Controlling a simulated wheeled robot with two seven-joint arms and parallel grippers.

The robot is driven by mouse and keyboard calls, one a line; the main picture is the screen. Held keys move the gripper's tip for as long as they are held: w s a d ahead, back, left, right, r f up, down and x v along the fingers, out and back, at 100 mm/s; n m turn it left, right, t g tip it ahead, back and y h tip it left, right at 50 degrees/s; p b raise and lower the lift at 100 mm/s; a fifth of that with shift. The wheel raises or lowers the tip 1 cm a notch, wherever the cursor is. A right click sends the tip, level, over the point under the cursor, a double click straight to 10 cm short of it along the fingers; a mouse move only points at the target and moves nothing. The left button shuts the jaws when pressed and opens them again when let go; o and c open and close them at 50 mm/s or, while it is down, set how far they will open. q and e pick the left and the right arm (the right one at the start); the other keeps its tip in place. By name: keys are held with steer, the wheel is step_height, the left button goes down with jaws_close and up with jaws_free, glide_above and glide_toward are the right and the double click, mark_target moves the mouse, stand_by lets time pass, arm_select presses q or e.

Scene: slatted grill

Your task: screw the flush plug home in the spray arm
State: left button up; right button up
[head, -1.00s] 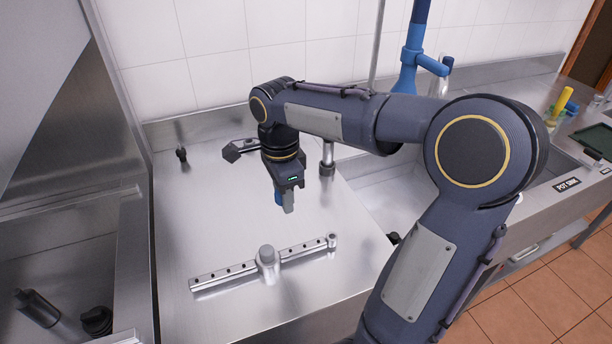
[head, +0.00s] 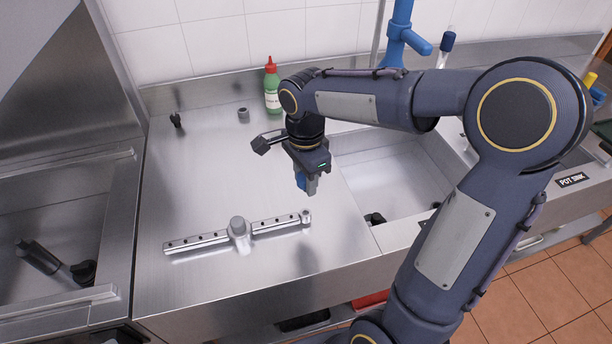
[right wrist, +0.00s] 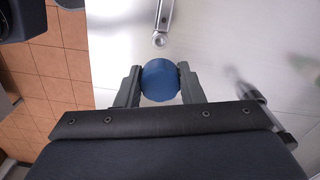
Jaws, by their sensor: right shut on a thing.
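The spray arm (head: 205,240) is a pale metal bar with several small holes and a raised round hub, lying on the steel counter. Its right end has a small round socket, which also shows at the end of the spray arm (right wrist: 162,22) in the right wrist view. My right gripper (head: 308,188) is above and just behind that end. It is shut on the blue flush plug (right wrist: 160,80), whose round blue head sits between the two fingers. The plug is apart from the spray arm. The plug's lower part is hidden in the wrist view. My left gripper is not in view.
A green bottle with a red cap (head: 272,88) and a small grey cylinder (head: 243,115) stand at the back. A small black fitting (head: 176,120) is at the back left. Sink basins lie on both sides. The counter in front of the spray arm is clear.

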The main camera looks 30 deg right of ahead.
steer(key=shift+f+b, duration=2.65)
steer(key=shift+f, duration=0.8)
steer(key=shift+f+b, duration=1.15)
steer(key=shift+f, duration=0.3)
steer(key=m, duration=0.3)
steer(key=shift+r, duration=0.1)
steer(key=shift+m, duration=0.3)
steer(key=shift+m, duration=1.4)
steer(key=shift+m, duration=1.6)
